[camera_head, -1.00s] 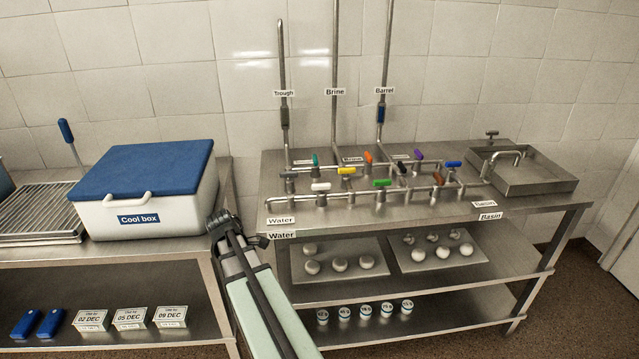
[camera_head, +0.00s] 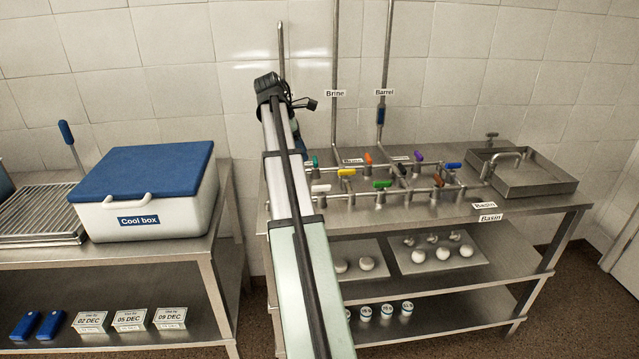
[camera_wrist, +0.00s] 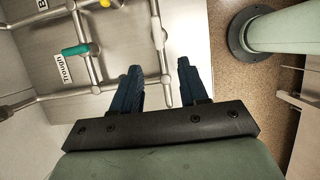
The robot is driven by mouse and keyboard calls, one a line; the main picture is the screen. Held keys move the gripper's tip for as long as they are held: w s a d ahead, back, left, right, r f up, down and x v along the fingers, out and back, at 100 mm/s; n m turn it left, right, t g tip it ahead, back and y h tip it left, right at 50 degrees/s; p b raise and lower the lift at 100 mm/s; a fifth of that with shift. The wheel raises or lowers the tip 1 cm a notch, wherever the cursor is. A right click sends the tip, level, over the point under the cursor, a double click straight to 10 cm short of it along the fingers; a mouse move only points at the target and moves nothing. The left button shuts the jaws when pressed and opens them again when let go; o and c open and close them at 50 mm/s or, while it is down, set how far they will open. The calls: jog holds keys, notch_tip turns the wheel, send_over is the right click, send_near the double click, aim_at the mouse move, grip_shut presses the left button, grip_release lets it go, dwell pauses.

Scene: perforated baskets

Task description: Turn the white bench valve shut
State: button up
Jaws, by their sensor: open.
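The white bench valve (camera_head: 320,188) sits on the front pipe row of the steel bench, just right of my arm. Its white handle looks in line with the pipe. In the wrist view, a white handle (camera_wrist: 157,33) lies along a pipe, ahead of my gripper. My gripper (camera_wrist: 160,68) is open, with its two dark blue fingers apart and nothing held. A pipe end shows between the fingers; I cannot tell how far below them it lies. In the head view, my arm hides the gripper and the left end of the pipework.
Near the white valve are a yellow handle (camera_head: 346,172), a green handle (camera_head: 382,184) and a teal handle (camera_wrist: 76,49). Tall pipes (camera_head: 334,80) rise behind. A basin (camera_head: 540,178) stands right, and a cool box (camera_head: 150,215) left on another table.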

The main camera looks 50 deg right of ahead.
aim_at(321, 186)
jog(key=x, duration=0.9)
jog(key=d+x, duration=0.1)
jog(key=x, duration=0.3)
jog(key=shift+s, duration=0.2)
jog(key=shift+c, duration=0.3)
grip_shut()
